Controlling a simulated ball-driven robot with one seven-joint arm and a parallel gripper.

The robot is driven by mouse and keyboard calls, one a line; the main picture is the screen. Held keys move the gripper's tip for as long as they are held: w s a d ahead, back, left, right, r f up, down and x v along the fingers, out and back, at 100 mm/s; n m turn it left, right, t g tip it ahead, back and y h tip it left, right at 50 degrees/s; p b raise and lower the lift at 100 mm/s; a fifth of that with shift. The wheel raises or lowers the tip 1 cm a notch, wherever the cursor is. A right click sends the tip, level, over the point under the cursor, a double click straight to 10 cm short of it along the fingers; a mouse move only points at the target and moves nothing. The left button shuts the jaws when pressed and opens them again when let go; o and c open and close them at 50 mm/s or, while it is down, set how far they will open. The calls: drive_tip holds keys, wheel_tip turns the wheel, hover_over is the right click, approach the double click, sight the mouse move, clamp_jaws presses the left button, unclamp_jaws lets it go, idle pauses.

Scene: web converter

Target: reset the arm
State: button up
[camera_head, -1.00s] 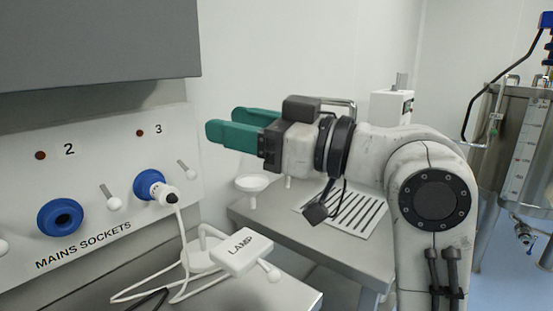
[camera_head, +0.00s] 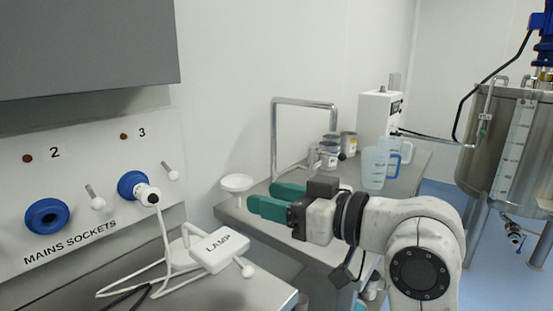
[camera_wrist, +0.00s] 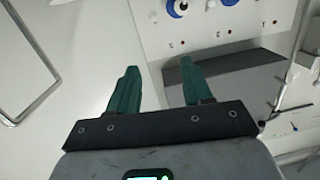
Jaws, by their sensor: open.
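My gripper (camera_head: 268,202) has green fingers and is held in the air in front of the steel side table in the head view, pointing left. It is open and empty. In the wrist view my gripper (camera_wrist: 157,80) shows its two fingers apart with nothing between them. My arm reaches in from the lower right and bends at the elbow.
The mains socket panel (camera_head: 85,215) is at the left, with a white plug (camera_head: 147,194) in socket 3. A lamp box (camera_head: 219,250) lies on the bench below. Blue-tinted jugs (camera_head: 374,168) stand on the side table (camera_head: 330,190). A steel tank (camera_head: 495,140) is at the right.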

drive_tip(key=s+d+f+m+g+h+p, duration=0.1)
drive_tip(key=s+d+f+m+h, duration=0.15)
drive_tip(key=d+f, duration=0.45)
drive_tip(key=s+d+f+m+h+p, duration=0.1)
drive_tip(key=s+d+f+m+h, duration=0.15)
drive_tip(key=f, duration=0.75)
drive_tip(key=s+d+f+m+g+h+p, duration=0.1)
drive_tip(key=s+d+f+m+h+p, duration=0.2)
drive_tip(key=f, duration=0.6)
drive_tip(key=s+d+f+m+g+h, duration=0.1)
drive_tip(key=s+d+f, duration=0.3)
drive_tip(key=s, duration=0.5)
drive_tip(key=s+d+f+m+g+h+p, duration=0.1)
drive_tip(key=s+d+f+g+h, duration=0.2)
drive_tip(key=s+d, duration=0.3)
drive_tip(key=s+d+f+m+g+h, duration=0.1)
drive_tip(key=s+d+f, duration=0.4)
drive_tip(key=s, duration=0.6)
drive_tip(key=shift+s+f+g+h+p, duration=0.35)
drive_tip(key=shift+g+h, duration=0.25)
drive_tip(key=shift+g, duration=0.2)
